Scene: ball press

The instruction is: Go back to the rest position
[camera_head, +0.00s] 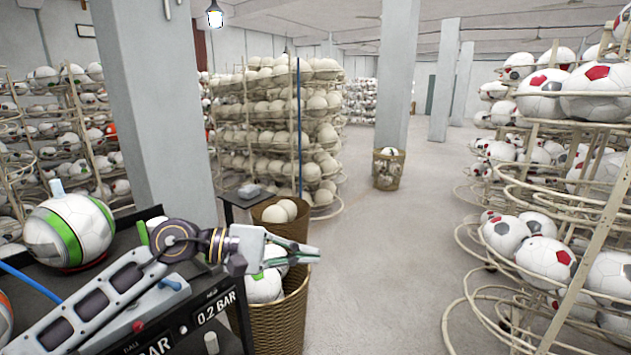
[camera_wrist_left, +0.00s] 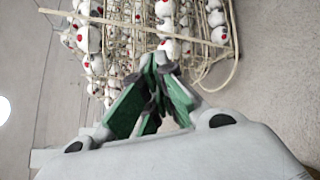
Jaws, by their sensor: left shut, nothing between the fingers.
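My left gripper (camera_head: 305,254) reaches in from the left in the head view, over a woven basket of balls. Its green-padded fingers are shut and hold nothing. In the left wrist view the closed fingers (camera_wrist_left: 155,92) show in the middle, with ball racks beyond them. My right gripper is not in view.
A press machine (camera_head: 185,325) reading 0.2 BAR stands at the lower left, with a white and green ball (camera_head: 68,232) on it. The woven basket (camera_head: 278,325) stands beside it. A ball rack (camera_head: 590,220) fills the right. The middle floor (camera_head: 385,270) is clear.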

